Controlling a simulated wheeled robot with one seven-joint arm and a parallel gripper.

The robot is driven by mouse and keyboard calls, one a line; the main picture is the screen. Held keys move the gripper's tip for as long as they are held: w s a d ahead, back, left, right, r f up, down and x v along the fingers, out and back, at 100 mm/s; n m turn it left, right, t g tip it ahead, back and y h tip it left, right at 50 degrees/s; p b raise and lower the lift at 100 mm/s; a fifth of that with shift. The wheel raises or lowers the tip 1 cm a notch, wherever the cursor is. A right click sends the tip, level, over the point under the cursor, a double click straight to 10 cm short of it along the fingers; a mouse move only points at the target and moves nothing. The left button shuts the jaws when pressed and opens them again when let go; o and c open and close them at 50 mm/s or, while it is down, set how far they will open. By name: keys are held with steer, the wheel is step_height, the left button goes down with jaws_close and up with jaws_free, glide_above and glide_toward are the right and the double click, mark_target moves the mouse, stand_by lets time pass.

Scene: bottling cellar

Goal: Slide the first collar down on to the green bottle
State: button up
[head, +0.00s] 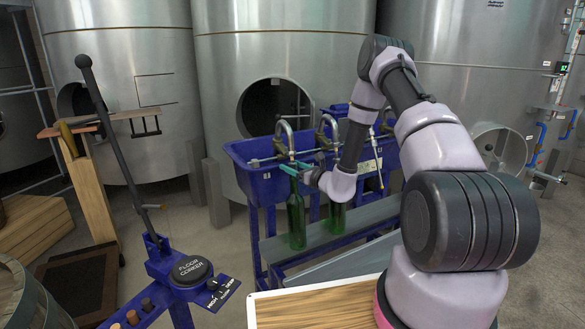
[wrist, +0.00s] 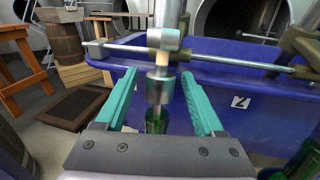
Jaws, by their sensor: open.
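The first collar (wrist: 160,90) is a short metal sleeve on a filler spout, at the middle of the wrist view. The green bottle (wrist: 156,124) stands upright under it, mostly hidden behind my gripper's body; whether collar and bottle touch is unclear. The bottle (head: 296,222) also shows in the head view, on a grey shelf. My gripper (wrist: 159,74) is open, with one teal finger on each side of the collar and a visible gap to both. In the head view my gripper (head: 288,170) is at the top of the bottle.
A second green bottle (head: 337,219) stands to the right, under another spout (head: 326,132). The blue trough (wrist: 225,68) is close behind the collar, with a metal bar (wrist: 225,60) across it. The floor corker (head: 192,270) stands at the lower left.

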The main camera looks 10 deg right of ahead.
steer(key=c, duration=0.8)
steer(key=shift+o, duration=0.2)
steer(key=shift+s+f, duration=0.15)
steer(key=shift+f, duration=1)
steer(key=o, duration=0.8)
steer(key=shift+c, duration=0.2)
steer(key=shift+d, duration=0.1)
steer(key=v, duration=1)
steer(key=shift+s, duration=0.4)
